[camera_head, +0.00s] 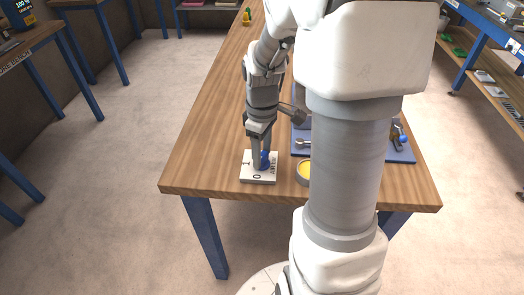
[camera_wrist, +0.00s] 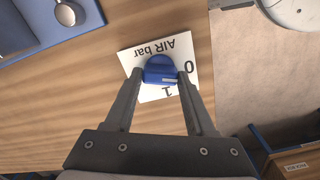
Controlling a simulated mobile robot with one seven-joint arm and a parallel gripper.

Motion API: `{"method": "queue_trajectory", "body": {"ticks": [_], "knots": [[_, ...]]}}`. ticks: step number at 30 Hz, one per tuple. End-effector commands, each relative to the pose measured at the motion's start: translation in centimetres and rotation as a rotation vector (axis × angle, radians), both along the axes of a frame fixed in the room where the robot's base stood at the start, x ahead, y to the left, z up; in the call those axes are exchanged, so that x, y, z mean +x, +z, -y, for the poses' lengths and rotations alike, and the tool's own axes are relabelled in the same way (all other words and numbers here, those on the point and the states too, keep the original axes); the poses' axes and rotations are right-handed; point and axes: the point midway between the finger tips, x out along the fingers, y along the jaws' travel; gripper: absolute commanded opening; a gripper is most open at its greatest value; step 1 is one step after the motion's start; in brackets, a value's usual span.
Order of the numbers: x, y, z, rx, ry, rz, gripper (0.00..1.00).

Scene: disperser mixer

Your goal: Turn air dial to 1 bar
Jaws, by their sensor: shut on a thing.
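The air dial is a blue knob (camera_wrist: 159,66) on a white plate (camera_wrist: 129,57) printed "AIR bar", "0" and "1". The plate (camera_head: 250,180) lies flat near the table's front edge in the head view, where the knob (camera_head: 265,156) is partly hidden by my fingers. My gripper (camera_wrist: 161,77) points down and is shut on the knob, one finger on each side. A small pale mark shows on the knob's lower right side in the wrist view, near the "1". I cannot tell its exact pointing direction.
A round container with yellow contents (camera_head: 304,171) stands just right of the plate. A blue tray or mat (camera_head: 401,153) with a spoon (camera_wrist: 65,14) lies beyond it. My arm hides part of the wooden table (camera_head: 205,130), whose left side is clear.

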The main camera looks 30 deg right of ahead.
Motion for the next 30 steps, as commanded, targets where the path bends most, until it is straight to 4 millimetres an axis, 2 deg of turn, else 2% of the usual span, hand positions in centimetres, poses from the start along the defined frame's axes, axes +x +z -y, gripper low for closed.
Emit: {"method": "queue_trajectory", "body": {"ticks": [8,30], "knots": [[0.02,0.09,-0.04,0.0,-0.133,0.0,0.0],[0.03,0.14,-0.01,0.0,-0.815,0.0,0.0]]}}
